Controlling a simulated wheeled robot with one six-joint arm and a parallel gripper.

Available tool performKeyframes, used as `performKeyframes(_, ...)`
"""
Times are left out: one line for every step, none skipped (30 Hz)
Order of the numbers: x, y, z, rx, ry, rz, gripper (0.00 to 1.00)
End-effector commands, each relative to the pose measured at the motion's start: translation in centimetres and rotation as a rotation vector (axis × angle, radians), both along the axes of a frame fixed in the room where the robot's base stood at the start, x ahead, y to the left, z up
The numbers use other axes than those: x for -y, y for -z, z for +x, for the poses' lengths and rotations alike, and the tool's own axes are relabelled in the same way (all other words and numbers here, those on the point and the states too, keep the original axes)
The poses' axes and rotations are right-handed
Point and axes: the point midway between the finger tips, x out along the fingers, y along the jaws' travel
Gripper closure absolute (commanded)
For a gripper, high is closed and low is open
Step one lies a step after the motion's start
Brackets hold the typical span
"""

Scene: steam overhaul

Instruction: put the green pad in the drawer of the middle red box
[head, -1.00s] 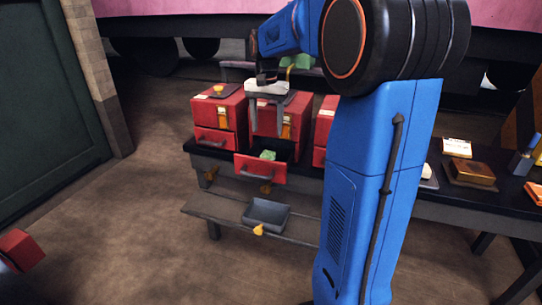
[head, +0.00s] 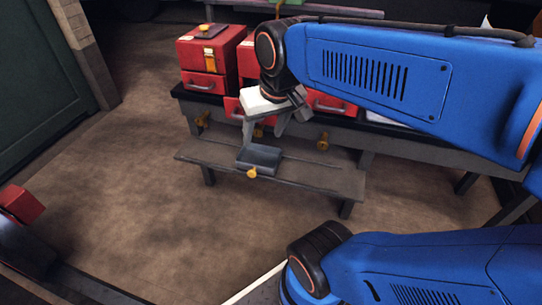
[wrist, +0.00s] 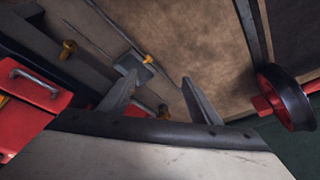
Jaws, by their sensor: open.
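The middle red box (head: 247,62) stands on the dark bench, mostly hidden behind my arm and gripper. Part of its red drawer front (head: 233,108) shows low, beside my gripper. The green pad is hidden now; a green piece showed inside that pulled-out drawer in the earlier head view. My gripper (head: 264,137) is open and empty, in front of the boxes and above the low shelf. Its two fingers also show apart in the wrist view (wrist: 160,82), where a red drawer front with a handle (wrist: 36,84) is at the left.
The left red box (head: 209,58) has its drawer shut. The right red box (head: 331,104) is mostly covered by my arm. A grey tray (head: 260,159) sits on the low shelf (head: 320,182). Open floor lies in front. A red block (head: 20,204) is at the left edge.

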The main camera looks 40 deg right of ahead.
Motion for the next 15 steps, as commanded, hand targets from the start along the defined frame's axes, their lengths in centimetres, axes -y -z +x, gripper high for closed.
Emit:
performKeyframes(-0.4,0.7,-1.3,0.017,-0.032,-0.008,0.43)
performKeyframes(-0.6,1.1,-1.9,0.024,-0.052,-0.013,0.43)
performKeyframes(-0.8,1.6,-2.5,0.036,-0.073,-0.019,0.43)
performKeyframes(-0.9,2.0,-3.0,0.043,-0.090,-0.023,0.43)
performKeyframes(-1.1,2.3,-3.5,0.049,-0.105,-0.027,0.43)
performKeyframes(-1.2,2.7,-3.9,0.056,-0.119,-0.032,0.43)
performKeyframes(-1.3,3.0,-4.2,0.061,-0.130,-0.035,0.43)
performKeyframes(-1.3,3.2,-4.5,0.065,-0.139,-0.038,0.43)
performKeyframes(-1.4,3.4,-4.7,0.070,-0.147,-0.040,0.43)
performKeyframes(-1.4,3.5,-4.9,0.072,-0.152,-0.042,0.43)
performKeyframes(-1.4,3.6,-5.0,0.074,-0.156,-0.042,0.43)
performKeyframes(-1.5,3.7,-5.0,0.075,-0.160,-0.044,0.43)
performKeyframes(-1.5,3.7,-5.1,0.075,-0.161,-0.044,0.43)
performKeyframes(-1.5,3.8,-5.1,0.076,-0.162,-0.045,0.43)
performKeyframes(-1.5,3.8,-5.1,0.076,-0.162,-0.045,0.43)
